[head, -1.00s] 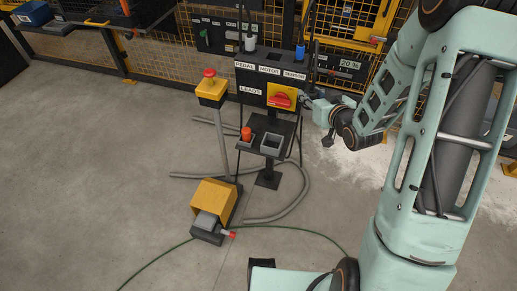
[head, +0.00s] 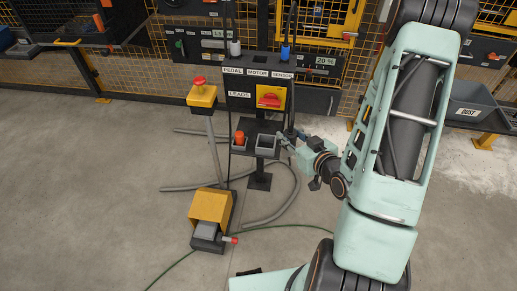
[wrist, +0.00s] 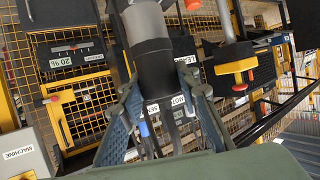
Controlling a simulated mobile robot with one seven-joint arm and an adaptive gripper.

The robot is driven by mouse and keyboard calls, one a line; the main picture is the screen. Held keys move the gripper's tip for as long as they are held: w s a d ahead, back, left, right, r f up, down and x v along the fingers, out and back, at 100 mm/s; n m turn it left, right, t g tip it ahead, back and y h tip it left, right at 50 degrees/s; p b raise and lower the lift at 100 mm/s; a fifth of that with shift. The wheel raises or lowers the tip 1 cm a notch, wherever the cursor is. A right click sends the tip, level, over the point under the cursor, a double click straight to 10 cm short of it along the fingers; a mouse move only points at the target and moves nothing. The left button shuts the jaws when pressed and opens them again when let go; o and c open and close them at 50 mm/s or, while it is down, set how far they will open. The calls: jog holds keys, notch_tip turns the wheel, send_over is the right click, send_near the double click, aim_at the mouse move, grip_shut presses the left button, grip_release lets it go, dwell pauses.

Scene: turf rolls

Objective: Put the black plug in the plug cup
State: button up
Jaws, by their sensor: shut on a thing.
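My gripper (head: 288,138) is beside the right edge of the small shelf, just right of the open grey plug cup (head: 267,143). In the wrist view its fingers (wrist: 160,95) are shut on the black plug (wrist: 152,56), with a grey barrel at the plug's end pointing to the top of that picture. In the head view the plug is small and dark, and I cannot make out its outline against the gripper. The plug cup looks empty. The wrist view does not clearly show it.
An orange plug (head: 239,137) stands left of the cup. The black control box (head: 240,98) with a red switch (head: 269,100) is just behind the shelf. A yellow stop-button post (head: 202,96) and a yellow pedal housing (head: 210,206) stand left. Grey hoses lie on the floor.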

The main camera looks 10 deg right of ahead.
jog(key=w+f+b, duration=0.1)
jog(key=b, duration=0.2)
jog(key=shift+a, duration=0.15)
jog(key=b, duration=0.2)
jog(key=w+b, duration=0.1)
jog(key=shift+a+f+b, duration=0.2)
jog(key=shift+f+b, duration=0.05)
jog(key=shift+b, duration=0.1)
jog(key=shift+w+a+f+b, duration=0.65)
jog(key=shift+w+a+f, duration=0.05)
jog(key=shift+w+f, duration=1.2)
jog(key=shift+w+a+f+b, duration=0.65)
jog(key=shift+w+f, duration=1.1)
jog(key=shift+f, duration=0.2)
jog(key=shift+w+a+f+b, duration=0.6)
jog(key=shift+w+a+f, duration=0.1)
jog(key=shift+w+f, duration=1.2)
jog(key=shift+f, duration=0.15)
jog(key=o, duration=1.2)
